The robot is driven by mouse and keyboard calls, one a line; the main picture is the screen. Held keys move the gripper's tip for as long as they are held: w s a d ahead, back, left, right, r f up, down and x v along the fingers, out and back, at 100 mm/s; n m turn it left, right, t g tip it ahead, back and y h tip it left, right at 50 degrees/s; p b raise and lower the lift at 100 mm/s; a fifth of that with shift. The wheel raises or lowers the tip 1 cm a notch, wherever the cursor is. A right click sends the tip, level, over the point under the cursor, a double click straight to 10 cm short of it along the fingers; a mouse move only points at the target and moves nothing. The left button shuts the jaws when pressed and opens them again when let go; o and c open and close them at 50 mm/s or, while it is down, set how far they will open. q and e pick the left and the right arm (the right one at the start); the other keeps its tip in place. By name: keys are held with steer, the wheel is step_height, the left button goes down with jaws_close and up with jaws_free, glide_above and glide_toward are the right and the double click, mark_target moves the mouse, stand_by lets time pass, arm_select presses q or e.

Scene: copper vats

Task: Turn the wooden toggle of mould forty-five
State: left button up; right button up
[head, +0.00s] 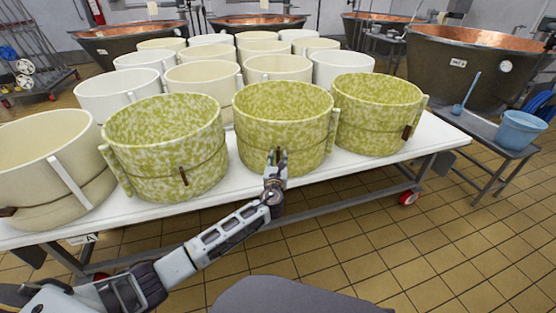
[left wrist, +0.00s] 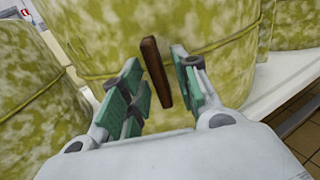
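Three green mottled moulds stand in the front row on the white table. My left gripper (head: 277,157) is at the front of the middle mould (head: 262,140). In the left wrist view, the gripper (left wrist: 160,88) is open, with its green-padded fingers on either side of that mould's brown wooden toggle (left wrist: 157,72). The toggle stands nearly upright, slightly tilted, and contact with the fingers cannot be told. The left green mould (head: 165,150) has an upright toggle (head: 183,176). The right green mould (head: 375,115) has a toggle (head: 407,131) too. No mould number is legible. My right gripper is out of view.
A cream mould (head: 50,150) stands at the left, and several pale moulds fill the white table (head: 440,134) behind. Copper vats (head: 470,70) stand at the back. A blue bucket (head: 520,128) sits on a low bench at the right.

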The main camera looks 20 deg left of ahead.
arm_select(q)
jaws_close()
